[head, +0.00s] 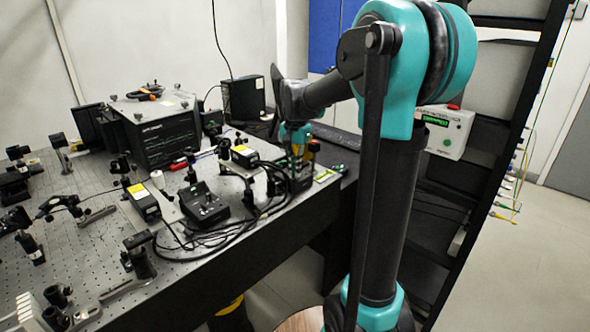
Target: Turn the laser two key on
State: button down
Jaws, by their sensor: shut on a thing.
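My gripper (297,152) is small and partly hidden at the far right end of the optical bench (240,232), reaching down from my teal and black arm. Its fingers are at a small black box (292,182) on the bench, which looks like a laser controller. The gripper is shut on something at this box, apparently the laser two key. The key itself is too small and covered to make out, so its angle cannot be told.
Another black control box (204,205) with loose cables (238,228) sits left of the gripper. A large black instrument (160,130) stands behind. Optical mounts crowd the bench's left side. A dark rack with a white display box (447,132) stands right. Floor at far right is clear.

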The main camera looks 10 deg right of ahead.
jog(key=shift+m, duration=1.6)
jog(key=c, duration=1.7)
grip_release()
notch_tip(320, 180, up, 12)
